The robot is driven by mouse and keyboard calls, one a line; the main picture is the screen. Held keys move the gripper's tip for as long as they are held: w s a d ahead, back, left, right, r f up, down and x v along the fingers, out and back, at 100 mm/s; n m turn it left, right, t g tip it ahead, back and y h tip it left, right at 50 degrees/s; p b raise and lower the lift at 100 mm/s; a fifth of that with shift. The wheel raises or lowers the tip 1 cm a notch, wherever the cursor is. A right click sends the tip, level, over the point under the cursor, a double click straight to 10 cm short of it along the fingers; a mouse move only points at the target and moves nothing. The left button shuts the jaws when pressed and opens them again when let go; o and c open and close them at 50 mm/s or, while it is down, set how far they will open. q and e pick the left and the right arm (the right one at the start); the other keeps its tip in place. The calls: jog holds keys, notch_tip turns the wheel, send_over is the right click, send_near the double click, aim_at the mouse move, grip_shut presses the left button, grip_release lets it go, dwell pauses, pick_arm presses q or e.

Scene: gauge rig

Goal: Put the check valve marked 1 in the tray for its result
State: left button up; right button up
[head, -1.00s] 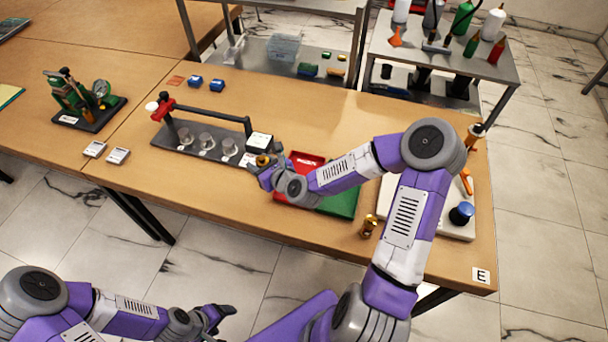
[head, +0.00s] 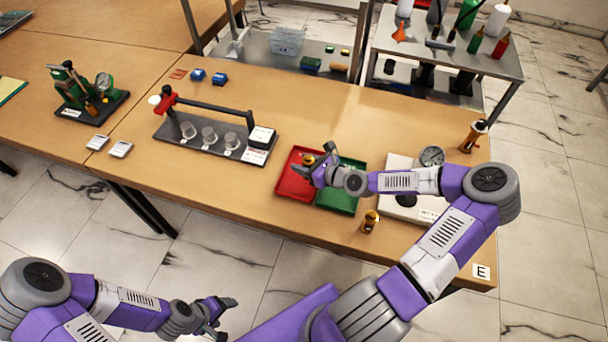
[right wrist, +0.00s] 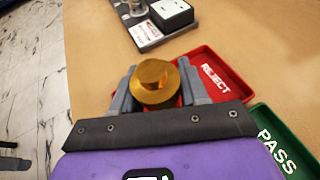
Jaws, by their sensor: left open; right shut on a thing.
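My right gripper (head: 322,167) is shut on a brass check valve (right wrist: 154,84) and holds it over the red tray marked REJECT (right wrist: 222,73). The valve also shows in the head view (head: 309,160); its number cannot be read. The red tray (head: 291,184) lies left of the green tray (head: 338,200), which reads PASS (right wrist: 283,150) in the right wrist view. Whether the valve touches the red tray is not clear. My left gripper (head: 214,309) is open and empty, off the table's front edge.
A dark test rig (head: 217,144) with several clear cups and a red lever stands left of the trays. Another brass valve (head: 369,221) stands near the front edge, and one (head: 473,136) at the right. A white board with a gauge (head: 432,156) lies right of the trays.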

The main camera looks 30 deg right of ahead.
notch_tip(320, 180, down, 4)
jog(key=shift+r+b, duration=0.1)
jog(key=shift+b, duration=0.7)
jog(key=shift+f, duration=0.2)
jog(key=shift+f, duration=0.2)
jog(key=o, duration=1.2)
jog(key=shift+o, duration=0.2)
jog(key=shift+r, duration=0.1)
